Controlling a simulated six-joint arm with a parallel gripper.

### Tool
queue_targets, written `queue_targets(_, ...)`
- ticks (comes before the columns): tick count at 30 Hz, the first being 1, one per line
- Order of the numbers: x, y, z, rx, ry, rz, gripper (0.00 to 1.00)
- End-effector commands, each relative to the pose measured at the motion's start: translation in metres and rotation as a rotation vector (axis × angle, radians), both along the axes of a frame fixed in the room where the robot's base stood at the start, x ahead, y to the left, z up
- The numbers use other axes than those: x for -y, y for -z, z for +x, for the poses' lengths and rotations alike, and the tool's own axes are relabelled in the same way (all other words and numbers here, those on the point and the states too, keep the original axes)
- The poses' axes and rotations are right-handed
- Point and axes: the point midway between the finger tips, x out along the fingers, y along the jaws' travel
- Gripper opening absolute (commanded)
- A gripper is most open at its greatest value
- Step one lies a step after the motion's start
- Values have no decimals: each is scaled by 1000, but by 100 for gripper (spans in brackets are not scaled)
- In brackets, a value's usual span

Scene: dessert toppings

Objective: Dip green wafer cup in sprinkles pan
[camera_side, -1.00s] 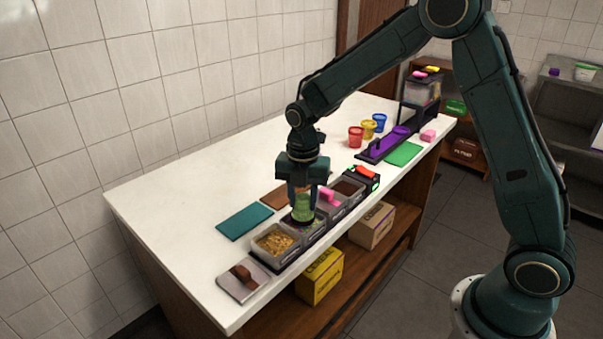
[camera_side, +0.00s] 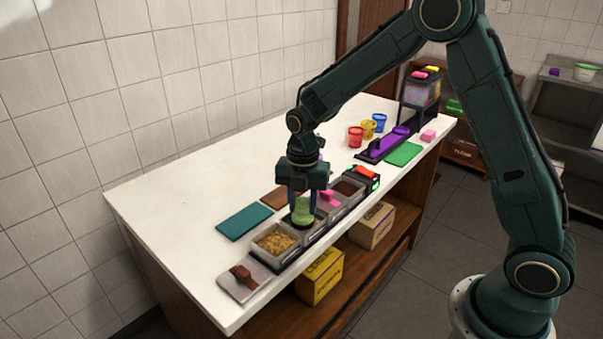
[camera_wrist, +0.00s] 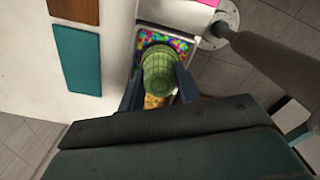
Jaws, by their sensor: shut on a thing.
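The green wafer cup (camera_side: 302,212) is held between the two fingers of my gripper (camera_side: 303,205), which is shut on it and points down. The cup's ribbed green side also shows in the wrist view (camera_wrist: 159,72). It is at the sprinkles pan (camera_side: 318,231), and its lower end appears to be inside the pan's rim. In the wrist view the multicoloured sprinkles (camera_wrist: 151,38) show at the far side of the cup. The cup hides the rest of the sprinkles, so I cannot tell whether it touches them.
A pan of golden crumbs (camera_side: 275,241) is directly in front, and pans with a pink scoop (camera_side: 329,197) and brown topping (camera_side: 348,188) are behind. A teal mat (camera_side: 244,222) lies left. Red, yellow and blue cups stand farther back.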

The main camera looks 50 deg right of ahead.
Motion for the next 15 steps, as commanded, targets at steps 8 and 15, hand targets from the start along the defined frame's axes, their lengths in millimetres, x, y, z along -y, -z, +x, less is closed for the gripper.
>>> queue_targets(8, 0, 6, 0, 0, 0, 0, 21)
queue_targets(15, 0, 11, 0, 0, 0, 0, 21)
